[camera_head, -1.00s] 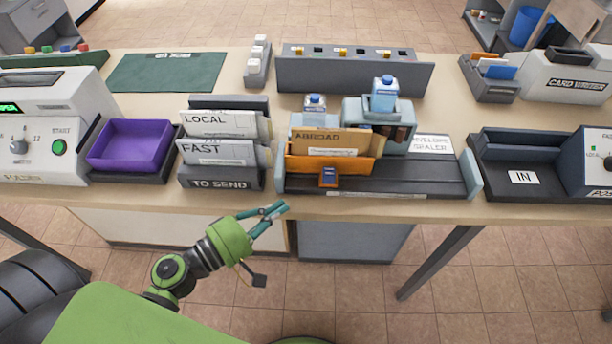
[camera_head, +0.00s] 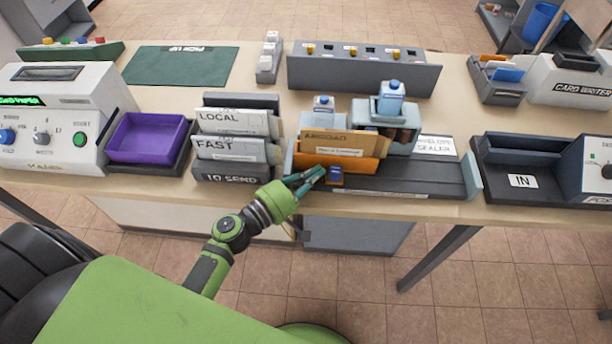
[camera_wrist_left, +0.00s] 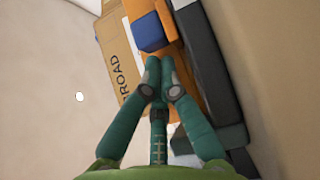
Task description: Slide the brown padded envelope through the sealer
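The brown padded envelope (camera_head: 338,137), marked ABROAD, stands in the orange carriage (camera_head: 352,163) at the left part of the envelope sealer (camera_head: 420,180). A small dark blue block (camera_head: 336,177) sits on the carriage's front. My left gripper (camera_head: 323,174) is just left of this block, its teal fingertips close together with nothing seen between them. In the left wrist view, the fingertips (camera_wrist_left: 160,62) point at the blue block (camera_wrist_left: 150,33), which lies just beyond them; contact cannot be told. The envelope (camera_wrist_left: 122,55) is left of the fingers there. My right gripper is not in view.
Left of the sealer stand the TO SEND rack (camera_head: 232,178) with LOCAL and FAST mail and a purple tray (camera_head: 147,138). The sealer's blue-grey housing (camera_head: 400,118) carries blue bottles. Right of the carriage the dark track is clear. The IN tray (camera_head: 522,181) is farther right.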

